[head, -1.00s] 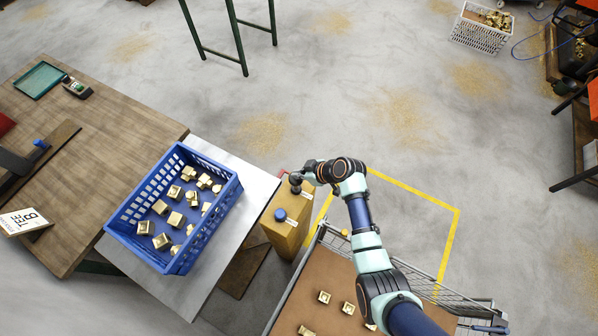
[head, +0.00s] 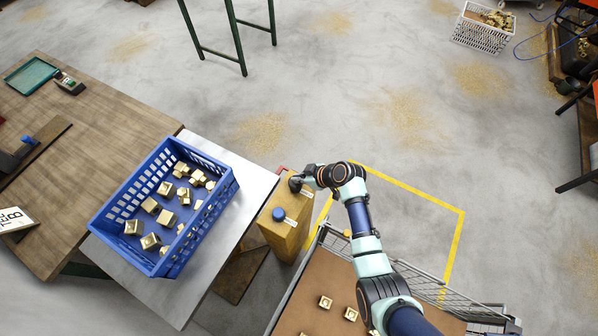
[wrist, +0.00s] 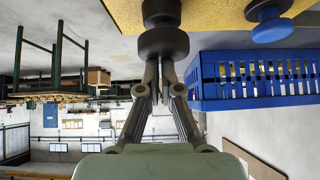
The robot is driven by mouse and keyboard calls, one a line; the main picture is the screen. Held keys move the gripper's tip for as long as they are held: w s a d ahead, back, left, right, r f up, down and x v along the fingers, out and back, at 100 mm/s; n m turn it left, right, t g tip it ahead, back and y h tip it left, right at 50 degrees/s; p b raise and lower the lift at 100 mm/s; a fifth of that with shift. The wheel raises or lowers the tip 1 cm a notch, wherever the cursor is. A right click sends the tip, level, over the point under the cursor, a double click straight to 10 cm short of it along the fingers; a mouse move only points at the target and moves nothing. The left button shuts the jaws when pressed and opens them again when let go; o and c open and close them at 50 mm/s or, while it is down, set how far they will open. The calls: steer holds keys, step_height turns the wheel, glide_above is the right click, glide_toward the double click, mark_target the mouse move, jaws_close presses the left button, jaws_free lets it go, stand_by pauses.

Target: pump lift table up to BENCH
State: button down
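The lift table has a pale grey top (head: 236,245), with a blue crate (head: 103,219) of brass pieces on it. Its top lies alongside the wooden bench (head: 115,125) at left; I cannot tell the height difference. A yellow box (head: 284,240) beside the lift table carries a black knob (wrist: 163,43) and a blue knob (head: 279,214). My gripper (wrist: 160,62) is at the black knob in the wrist view. Its fingers converge with their tips against the knob's cap, and nothing shows held between them.
A wire-sided cart (head: 318,278) with brass pieces stands at lower right, close to my arm. A yellow floor outline (head: 455,243) lies behind it. A green-legged stand (head: 240,45) and a white basket (head: 484,33) are farther off. The middle floor is open.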

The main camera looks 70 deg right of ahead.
steer(key=shift+s+a+f, duration=0.15)
steer(key=shift+a+f, duration=0.05)
steer(key=shift+f, duration=0.25)
steer(key=r+p, duration=0.3)
steer(key=r, duration=0.2)
steer(key=shift+s+d+r+p, duration=0.1)
steer(key=shift+d+r+p, duration=0.1)
steer(key=shift+r+p, duration=0.15)
steer(key=v, duration=0.9)
steer(key=w+a+r+n+p, duration=0.2)
steer(key=w+a+r+p, duration=0.3)
steer(key=w+a+r, duration=1.3)
steer(key=a+r+t+p, duration=0.1)
steer(key=a+r+t, duration=0.1)
steer(key=a+r, duration=0.5)
steer(key=s+a+r+t+y+p, duration=0.1)
steer(key=a+r+t+p, duration=0.1)
steer(key=a+r, duration=0.6)
steer(key=a, duration=0.5)
steer(key=shift+s+a, duration=0.2)
